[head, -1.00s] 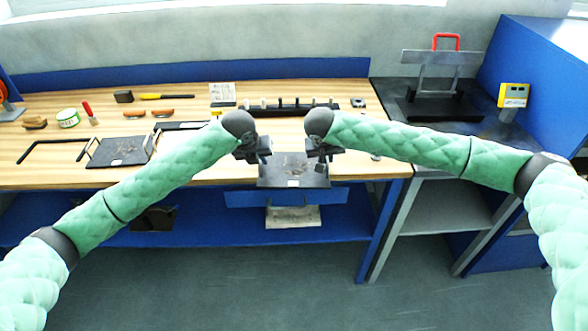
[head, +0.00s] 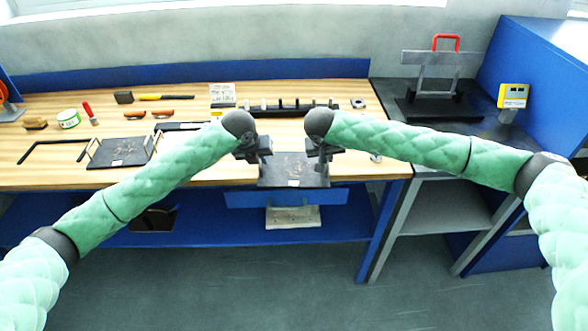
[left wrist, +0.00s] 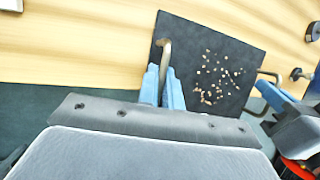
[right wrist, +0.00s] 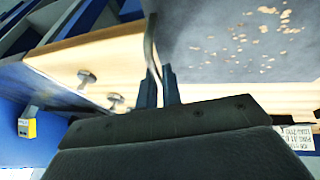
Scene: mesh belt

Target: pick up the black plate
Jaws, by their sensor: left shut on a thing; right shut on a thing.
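The black plate (head: 290,171) lies at the table's front edge in the head view, with a white label near its front and small light crumbs on top. In the left wrist view the plate (left wrist: 205,70) has a bent metal handle on each side. My left gripper (head: 262,152) is shut on the left handle (left wrist: 165,55). My right gripper (head: 322,153) is shut on the opposite handle (right wrist: 150,45); the plate (right wrist: 225,35) fills the upper right of that view. I cannot tell whether the plate touches the table.
A second dark plate (head: 118,151) with handles lies on the table (head: 60,172) to the left. A black rack (head: 290,110) stands behind the grippers. A dark side bench (head: 440,125) on the right carries a frame with a red handle (head: 446,37) and a yellow device (head: 513,95).

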